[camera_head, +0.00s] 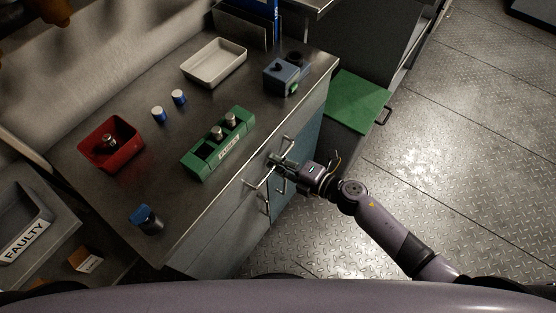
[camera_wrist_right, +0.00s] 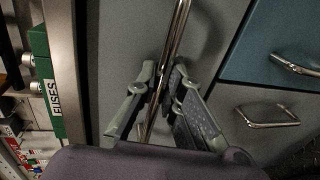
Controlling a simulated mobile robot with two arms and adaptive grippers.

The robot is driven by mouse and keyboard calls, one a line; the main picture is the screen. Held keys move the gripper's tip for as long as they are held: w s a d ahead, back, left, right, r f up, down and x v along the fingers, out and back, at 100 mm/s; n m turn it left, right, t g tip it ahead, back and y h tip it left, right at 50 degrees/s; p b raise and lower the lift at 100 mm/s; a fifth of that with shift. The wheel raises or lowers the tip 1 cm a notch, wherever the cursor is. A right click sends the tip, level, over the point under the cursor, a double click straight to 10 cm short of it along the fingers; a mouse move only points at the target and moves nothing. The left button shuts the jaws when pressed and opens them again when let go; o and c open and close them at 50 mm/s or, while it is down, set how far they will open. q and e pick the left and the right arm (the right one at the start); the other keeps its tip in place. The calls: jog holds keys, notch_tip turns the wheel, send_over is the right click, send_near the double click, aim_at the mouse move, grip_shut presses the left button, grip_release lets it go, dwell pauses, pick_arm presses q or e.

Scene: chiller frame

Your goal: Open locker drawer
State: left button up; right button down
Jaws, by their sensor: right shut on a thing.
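The grey locker drawer front (camera_wrist_right: 115,45) fills the middle of the right wrist view, below the table's edge. Its shiny bar handle (camera_wrist_right: 178,35) runs between the fingers of my right gripper (camera_wrist_right: 166,88). The gripper is shut on this handle. In the head view my right gripper (camera_head: 280,162) is at the bench's front face, with its arm coming from the lower right. The fingers and arm partly hide the handles there. I cannot tell whether the drawer is fully shut. My left gripper is not in view.
A teal front (camera_wrist_right: 285,35) and a grey front (camera_wrist_right: 260,112), each with a handle, lie beside. The bench top holds a green fuse box (camera_head: 203,166), a red bin (camera_head: 95,153), a white tray (camera_head: 216,62) and a blue device (camera_head: 280,76). The metal floor (camera_head: 465,150) at right is clear.

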jog(key=shift+s+d, duration=0.1)
jog(key=shift+d, duration=0.05)
dwell(0.5)
jog(key=f+v, duration=0.2)
jog(key=v, duration=1)
jog(key=d+f+b+v, duration=0.1)
jog(key=f+v, duration=0.2)
jog(key=v, duration=1)
jog(key=shift+s, duration=0.35)
jog(key=shift+f, duration=0.1)
jog(key=c, duration=2)
grip_release()
jog(key=shift+o, duration=0.2)
jog(key=shift+d, duration=0.1)
jog(key=v, duration=1.2)
